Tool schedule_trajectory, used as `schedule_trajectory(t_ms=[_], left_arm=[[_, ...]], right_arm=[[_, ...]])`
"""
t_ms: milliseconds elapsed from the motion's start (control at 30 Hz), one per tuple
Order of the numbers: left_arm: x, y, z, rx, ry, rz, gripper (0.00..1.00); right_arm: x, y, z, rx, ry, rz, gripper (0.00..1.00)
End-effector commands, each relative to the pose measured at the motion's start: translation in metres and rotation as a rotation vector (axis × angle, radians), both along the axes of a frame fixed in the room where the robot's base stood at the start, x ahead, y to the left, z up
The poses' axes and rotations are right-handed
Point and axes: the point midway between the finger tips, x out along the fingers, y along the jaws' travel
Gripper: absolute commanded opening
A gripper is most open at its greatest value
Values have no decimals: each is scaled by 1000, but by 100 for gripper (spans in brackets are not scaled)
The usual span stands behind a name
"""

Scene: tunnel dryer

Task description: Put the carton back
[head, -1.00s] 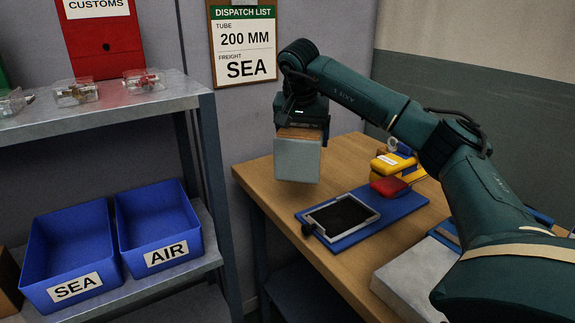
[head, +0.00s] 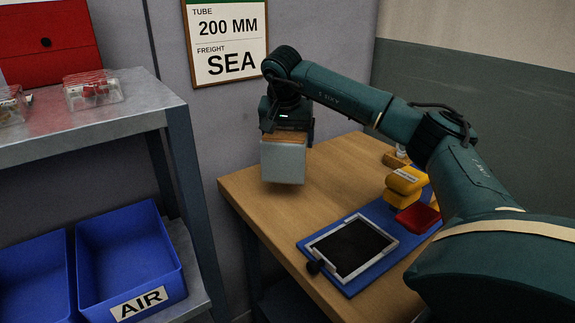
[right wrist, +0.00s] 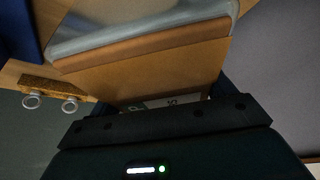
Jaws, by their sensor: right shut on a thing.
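The carton (head: 283,163) has a pale grey face and a brown top edge. My right gripper (head: 286,132) is shut on it from above and holds it at the far left end of the wooden bench (head: 255,210), seemingly above the top. In the right wrist view the carton (right wrist: 150,65) shows a brown side with a pale, glossy face beyond it; a small printed label is partly hidden by the gripper (right wrist: 175,108). The fingertips are hidden behind the carton. My left gripper is not in view.
A blue board with a framed black pad (head: 352,250) lies on the bench, near yellow (head: 405,187) and red (head: 417,219) items. A blue AIR bin (head: 130,262) and another blue bin (head: 32,275) stand on the lower shelf. The dispatch list (head: 228,40) reads 200 MM, SEA.

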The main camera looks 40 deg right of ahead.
Motion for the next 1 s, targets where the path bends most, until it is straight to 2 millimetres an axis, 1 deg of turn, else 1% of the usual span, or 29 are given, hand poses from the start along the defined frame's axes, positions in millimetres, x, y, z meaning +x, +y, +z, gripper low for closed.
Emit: schedule_trajectory(t_ms=[100, 267, 533, 933, 967, 1000], left_arm=[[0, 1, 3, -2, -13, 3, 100], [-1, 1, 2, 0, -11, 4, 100], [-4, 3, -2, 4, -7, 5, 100], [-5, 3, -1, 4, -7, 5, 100], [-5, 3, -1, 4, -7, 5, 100], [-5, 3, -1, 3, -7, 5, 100]], right_arm=[[0, 0, -13, 0, -5, 1, 31], [1, 0, -22, 0, -6, 1, 31], [0, 0, -54, 0, -6, 1, 31], [1, 0, -58, 0, -7, 0, 31], [0, 0, -60, 0, -2, 1, 84], [0, 0, -60, 0, -2, 1, 87]])
